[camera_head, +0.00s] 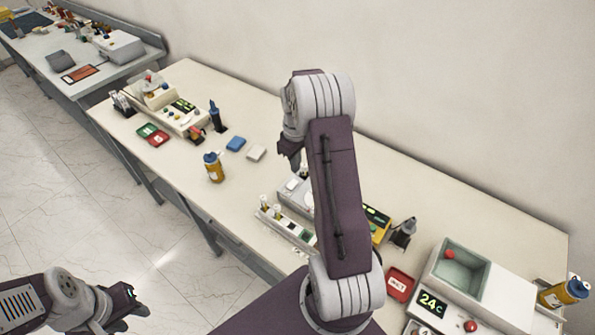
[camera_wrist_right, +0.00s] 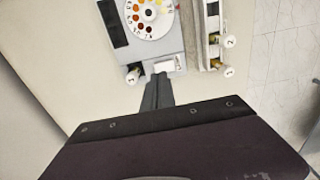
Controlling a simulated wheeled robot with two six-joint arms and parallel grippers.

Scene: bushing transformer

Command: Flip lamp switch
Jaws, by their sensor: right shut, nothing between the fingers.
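In the right wrist view a grey device (camera_wrist_right: 152,45) carries a white dial with coloured dots (camera_wrist_right: 150,14) and a dark panel. A small white rectangular part (camera_wrist_right: 165,66), which looks like a switch, sits at its near edge. My right gripper (camera_wrist_right: 158,80) is shut and empty, its tips close to this edge beside the white part; I cannot tell whether they touch. In the head view my right gripper (camera_head: 294,160) is over the table, and my arm hides much of the grey device (camera_head: 293,187). My left gripper (camera_head: 136,302) is low at the left, away from the table; its jaw opening is unclear.
A rack with white-capped vials (camera_head: 285,225) stands beside the device. A bath unit with a display (camera_head: 433,303) is at the right. The wall runs behind the table (camera_head: 440,200).

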